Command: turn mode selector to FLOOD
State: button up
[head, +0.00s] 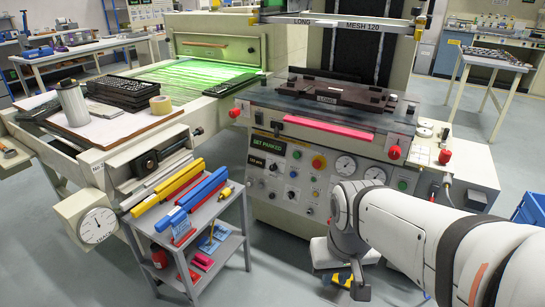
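The control panel (303,168) is on the front of the printing machine, in the middle of the head view. It bears a lit green display, a red button, gauges and several small black knobs (291,194). The labels are too small to read, so I cannot tell which knob is the mode selector or where it points. My arm comes in from the right and its wrist (345,215) bends down in front of the panel's lower right.
A grey cart (205,235) with blue, yellow and red bars stands left of the panel. A pink squeegee bar (328,128) and red knobs (394,152) stick out above the panel. A dial gauge (97,226) is at the lower left. Floor between cart and arm is clear.

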aim_at(291, 193)
jog(key=u, duration=0.05)
jog(key=i, duration=1.35)
jog(key=z, duration=0.45)
